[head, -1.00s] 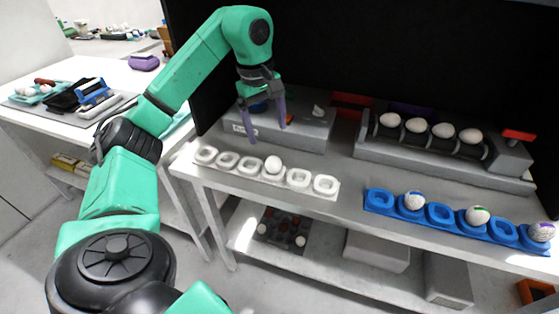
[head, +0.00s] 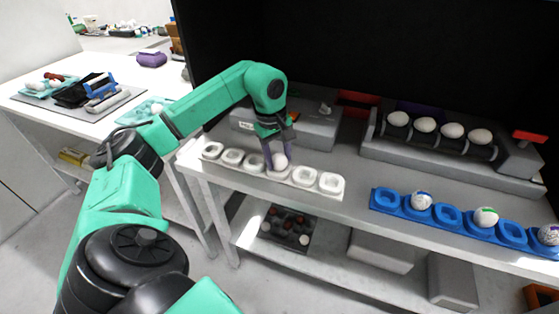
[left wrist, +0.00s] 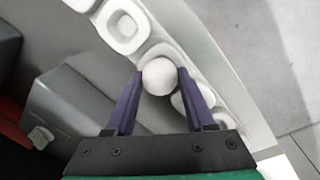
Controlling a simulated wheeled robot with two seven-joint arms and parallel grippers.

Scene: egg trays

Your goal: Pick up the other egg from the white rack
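A white egg (head: 280,163) sits in the white rack (head: 324,193) on the table's front part; the rack's other cups look empty. My left gripper (head: 279,159) reaches down over the rack with its purple fingers on both sides of this egg. In the left wrist view the egg (left wrist: 159,77) is between the fingertips, which appear to touch it on either side, so the gripper looks shut on it. The egg is still at its cup, not visibly raised. The rack also shows in the left wrist view (left wrist: 147,33). My right gripper is out of view.
A blue rack (head: 384,200) with several marked eggs stands to the right. Behind, a grey roller device (head: 435,160) holds several white eggs. A grey box (head: 315,130) is close behind the white rack. A shelf below holds a dark tray (head: 287,230).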

